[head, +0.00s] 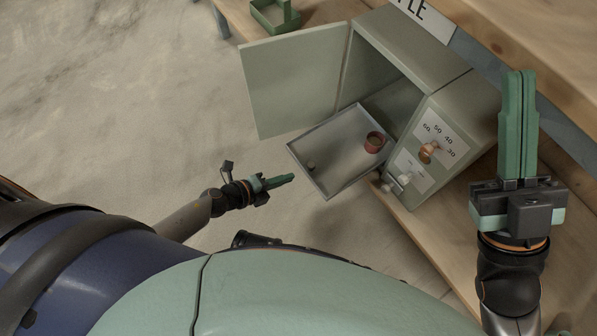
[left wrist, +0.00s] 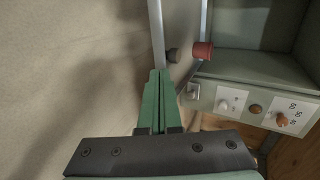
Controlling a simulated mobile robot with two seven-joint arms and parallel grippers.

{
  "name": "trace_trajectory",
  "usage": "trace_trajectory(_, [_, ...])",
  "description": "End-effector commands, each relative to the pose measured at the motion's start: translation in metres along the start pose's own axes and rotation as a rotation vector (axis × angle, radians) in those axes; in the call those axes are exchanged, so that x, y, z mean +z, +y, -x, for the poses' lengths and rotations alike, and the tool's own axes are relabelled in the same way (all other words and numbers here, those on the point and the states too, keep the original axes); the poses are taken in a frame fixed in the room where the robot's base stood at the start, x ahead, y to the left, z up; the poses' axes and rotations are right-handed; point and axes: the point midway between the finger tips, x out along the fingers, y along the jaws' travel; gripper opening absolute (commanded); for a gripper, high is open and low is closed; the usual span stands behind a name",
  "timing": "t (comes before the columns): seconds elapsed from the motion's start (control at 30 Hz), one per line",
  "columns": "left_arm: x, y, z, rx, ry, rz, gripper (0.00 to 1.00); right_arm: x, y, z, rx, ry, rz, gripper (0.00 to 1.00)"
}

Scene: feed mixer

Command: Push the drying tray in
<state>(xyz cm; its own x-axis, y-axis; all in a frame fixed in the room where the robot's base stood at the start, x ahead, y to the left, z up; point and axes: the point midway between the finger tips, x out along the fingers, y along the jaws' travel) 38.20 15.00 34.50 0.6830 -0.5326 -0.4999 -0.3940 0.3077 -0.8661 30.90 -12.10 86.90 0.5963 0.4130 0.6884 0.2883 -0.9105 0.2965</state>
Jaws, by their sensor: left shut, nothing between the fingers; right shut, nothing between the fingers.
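The drying tray (head: 330,152) is a shallow metal tray that sticks out of the open front of a grey-green cabinet (head: 425,55). My left gripper (head: 291,178) is shut and empty, just short of the tray's outer edge in the head view. In the left wrist view its fingers (left wrist: 157,75) point toward the tray. My right gripper (head: 519,75) is shut and empty, to the right of the cabinet.
The cabinet door (head: 295,80) stands wide open to the left. A dial panel (head: 430,150) with knobs sits on the cabinet front. A wooden bench (head: 425,225) carries the cabinet. A green tray (head: 275,14) lies at the back. The floor at left is clear.

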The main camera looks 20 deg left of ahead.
Motion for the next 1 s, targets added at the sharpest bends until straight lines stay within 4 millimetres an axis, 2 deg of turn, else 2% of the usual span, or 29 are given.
trace_trajectory(0.03, [0.0,0.002,-0.013,-0.002,0.0,-0.002,0.0,0.005,-0.003,0.005,-0.001,-0.002,-0.002,0.0])
trace_trajectory(0.1, [0.0,-0.009,-0.021,-0.003,0.001,-0.003,0.0,0.003,-0.002,0.002,-0.002,-0.003,-0.002,0.0])
trace_trajectory(0.3, [0.0,-0.018,-0.038,0.0,-0.001,-0.001,0.0,0.003,-0.002,0.003,-0.002,-0.004,-0.001,0.0])
trace_trajectory(0.8, [0.0,-0.021,-0.042,0.0,0.0,0.0,0.0,0.003,-0.002,0.003,-0.003,-0.003,0.001,0.0])
trace_trajectory(1.0, [0.002,-0.03,-0.056,-0.002,0.0,-0.002,0.0,0.003,-0.002,0.002,-0.002,-0.002,0.0,0.0])
